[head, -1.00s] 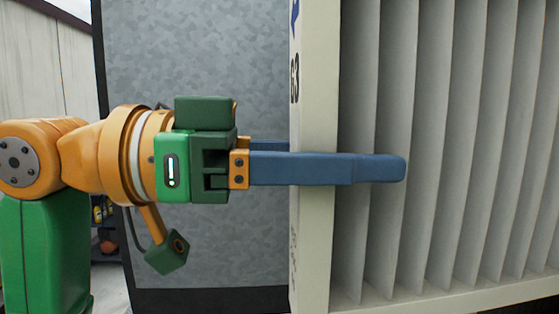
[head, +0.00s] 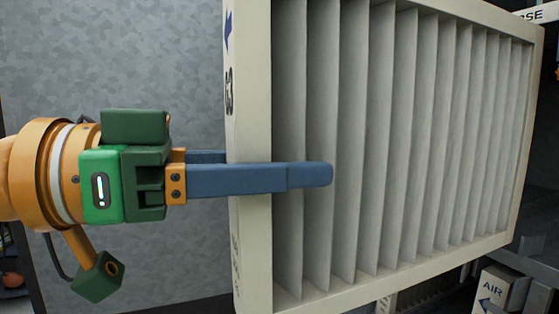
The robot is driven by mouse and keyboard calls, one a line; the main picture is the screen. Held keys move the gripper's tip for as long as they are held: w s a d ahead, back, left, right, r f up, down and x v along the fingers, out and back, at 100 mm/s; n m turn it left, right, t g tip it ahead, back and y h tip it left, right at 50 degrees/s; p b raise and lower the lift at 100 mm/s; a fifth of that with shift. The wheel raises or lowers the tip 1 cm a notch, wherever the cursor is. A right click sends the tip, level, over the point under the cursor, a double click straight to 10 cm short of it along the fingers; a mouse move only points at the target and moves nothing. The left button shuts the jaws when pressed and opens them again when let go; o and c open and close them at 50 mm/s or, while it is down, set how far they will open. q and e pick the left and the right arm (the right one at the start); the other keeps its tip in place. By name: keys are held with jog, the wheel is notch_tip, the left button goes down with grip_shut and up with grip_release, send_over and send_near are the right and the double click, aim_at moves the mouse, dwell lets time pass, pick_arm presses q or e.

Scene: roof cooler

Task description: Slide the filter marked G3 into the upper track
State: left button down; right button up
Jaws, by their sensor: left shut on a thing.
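The filter marked G3 (head: 252,215) is a large cream-framed panel with grey-white pleats, held upright in the middle and right of the head view. Its left edge carries the G3 mark and a blue arrow. My left gripper (head: 320,174) is shut on the filter's left edge, one blue finger across the front and the other behind it. The upper track cannot be made out; the filter covers much of what lies behind. My right gripper is not in view.
A grey mottled metal panel (head: 120,60) stands behind on the left. At lower right are dark metal framework and a pale part marked AIR (head: 496,292) with an arrow. A pale label ending in "SE" (head: 535,14) shows at upper right.

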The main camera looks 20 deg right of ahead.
aim_at(361, 162)
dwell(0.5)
pick_arm(q)
jog(key=shift+w+d+p, duration=0.1)
jog(key=shift+d+p, duration=1.4)
jog(key=shift+d, duration=2.5)
jog(key=shift+f, duration=0.1)
jog(key=shift+d+p, duration=0.4)
jog(key=shift+d, duration=0.1)
jog(key=shift+w+d+p, duration=0.1)
jog(key=shift+d+p, duration=0.95)
jog(key=shift+d, duration=0.75)
jog(key=shift+d+f+p, duration=0.1)
jog(key=shift+d+p, duration=0.2)
jog(key=shift+d, duration=0.85)
jog(key=shift+d+f, duration=0.1)
jog(key=shift+d, duration=0.95)
